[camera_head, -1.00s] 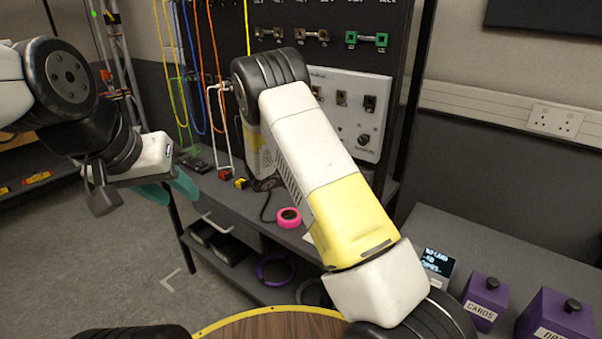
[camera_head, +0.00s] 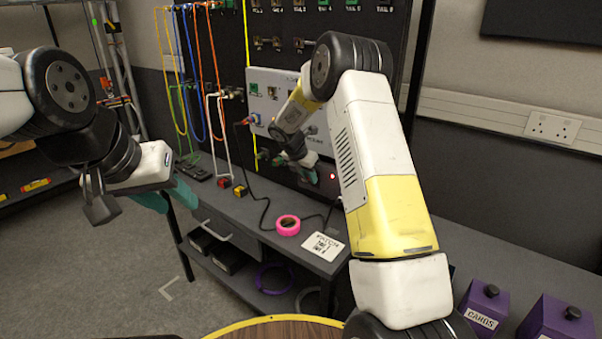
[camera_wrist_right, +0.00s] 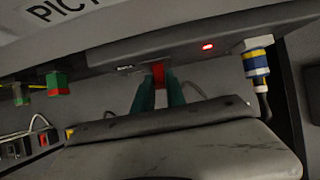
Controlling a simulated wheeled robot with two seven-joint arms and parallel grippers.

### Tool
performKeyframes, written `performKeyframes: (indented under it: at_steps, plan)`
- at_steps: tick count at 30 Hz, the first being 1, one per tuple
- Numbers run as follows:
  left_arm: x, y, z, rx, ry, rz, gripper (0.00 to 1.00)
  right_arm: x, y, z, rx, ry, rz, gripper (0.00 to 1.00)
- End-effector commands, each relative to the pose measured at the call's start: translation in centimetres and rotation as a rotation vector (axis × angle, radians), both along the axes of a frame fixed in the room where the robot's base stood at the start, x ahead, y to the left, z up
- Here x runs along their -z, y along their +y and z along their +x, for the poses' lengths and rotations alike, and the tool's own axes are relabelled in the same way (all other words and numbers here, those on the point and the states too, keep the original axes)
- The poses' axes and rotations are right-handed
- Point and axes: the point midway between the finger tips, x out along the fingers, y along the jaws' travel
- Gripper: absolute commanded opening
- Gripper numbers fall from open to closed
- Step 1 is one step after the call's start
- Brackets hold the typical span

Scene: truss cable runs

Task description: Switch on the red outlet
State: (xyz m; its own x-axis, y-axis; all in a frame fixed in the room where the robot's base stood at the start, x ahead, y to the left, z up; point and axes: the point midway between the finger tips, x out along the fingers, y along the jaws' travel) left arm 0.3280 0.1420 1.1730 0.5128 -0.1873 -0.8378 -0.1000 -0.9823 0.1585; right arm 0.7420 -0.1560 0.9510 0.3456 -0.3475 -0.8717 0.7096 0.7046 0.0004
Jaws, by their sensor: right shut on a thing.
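In the wrist view, the two teal fingers of my right gripper (camera_wrist_right: 158,92) are closed on a small red part (camera_wrist_right: 158,74) at the edge of a dark grey housing (camera_wrist_right: 110,60). A lit red lamp (camera_wrist_right: 208,46) sits on that housing to the right of the fingers. In the head view my right gripper (camera_head: 318,179) reaches low on the back panel, and the red lamp (camera_head: 333,177) glows beside it. My forearm hides much of that area. I cannot tell the red part's position. My left gripper (camera_head: 170,196) is open and empty, away from the panel.
A blue, white and yellow connector (camera_wrist_right: 256,66) with a cable is right of the lamp. Red-and-green connectors (camera_wrist_right: 56,84) are at left. On the bench lie pink tape (camera_head: 288,225), a card (camera_head: 320,246) and a yellow-red block (camera_head: 241,191). Coloured cables hang at left.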

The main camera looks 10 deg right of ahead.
Motion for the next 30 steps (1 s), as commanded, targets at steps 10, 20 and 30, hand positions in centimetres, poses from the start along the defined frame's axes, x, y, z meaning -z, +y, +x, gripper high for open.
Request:
performKeyframes:
  at_steps: [10,20,30]
  plan:
    - [0.0,0.0,0.0,0.0,0.0,0.0,0.38,-0.1,0.1,0.1,-0.001,0.0,0.004,0.0]
    - [0.0,0.0,0.0,0.0,0.0,0.0,0.38,-0.1,0.0,0.1,0.0,0.001,0.003,0.38]
    - [0.0,0.0,0.0,0.0,0.0,0.0,0.38,-2.1,0.8,-0.6,-0.002,-0.002,0.003,0.38]
